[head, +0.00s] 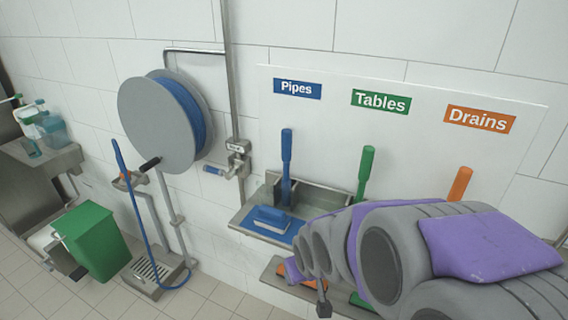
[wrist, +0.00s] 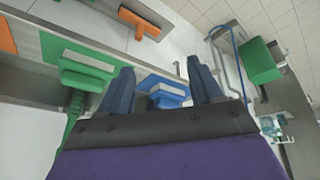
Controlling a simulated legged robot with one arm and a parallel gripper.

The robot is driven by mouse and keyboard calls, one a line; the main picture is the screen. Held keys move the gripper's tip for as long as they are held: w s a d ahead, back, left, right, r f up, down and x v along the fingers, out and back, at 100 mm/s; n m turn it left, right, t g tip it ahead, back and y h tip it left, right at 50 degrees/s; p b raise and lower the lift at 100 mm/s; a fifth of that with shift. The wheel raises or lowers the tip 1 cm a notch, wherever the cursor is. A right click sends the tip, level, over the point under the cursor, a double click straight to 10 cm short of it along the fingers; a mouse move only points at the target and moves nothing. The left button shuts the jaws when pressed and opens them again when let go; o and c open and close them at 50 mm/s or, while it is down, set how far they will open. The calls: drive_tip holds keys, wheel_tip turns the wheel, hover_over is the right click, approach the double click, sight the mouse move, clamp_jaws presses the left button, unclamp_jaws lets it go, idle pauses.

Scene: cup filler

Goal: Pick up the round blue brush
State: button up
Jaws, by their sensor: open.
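In the wrist view, a blue brush with a pale block (wrist: 166,97) shows beyond and between my fingers. My gripper (wrist: 160,66) is open with nothing between its fingers. In the head view my arm hides most of it.
A green handle (head: 365,172) and an orange handle (head: 460,184) stand to the right, under "Tables" and "Drains". The grey shelf (head: 240,224) has a raised edge. A hose reel (head: 150,120) and a green bin (head: 92,242) are left.

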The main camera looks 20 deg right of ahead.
drive_tip(key=w+d+r+t+p, duration=0.1)
drive_tip(key=w+d+r+t, duration=0.15)
drive_tip(key=w, duration=0.55)
drive_tip(key=w+d+r+t+p, duration=0.1)
drive_tip(key=w+d+t, duration=0.1)
drive_tip(key=w+t, duration=0.35)
drive_tip(key=t+p, duration=0.3)
drive_tip(key=t, duration=0.2)
approach(290, 150)
drive_tip(key=shift+y, duration=0.3)
drive_tip(key=w+b, duration=0.2)
drive_tip(key=w, duration=0.5)
drive_tip(key=shift+w+d, duration=0.15)
drive_tip(key=shift+w, duration=0.25)
drive_tip(key=shift+w+a+f+b, duration=0.1)
drive_tip(key=shift+w+b, duration=0.25)
drive_tip(key=shift+w, duration=1.1)
drive_tip(key=shift+w+a+f+b, duration=0.15)
drive_tip(key=shift+w+b, duration=0.2)
drive_tip(key=shift+w, duration=1.1)
drive_tip(key=shift+r, duration=0.15)
drive_tip(key=c, duration=1.1)
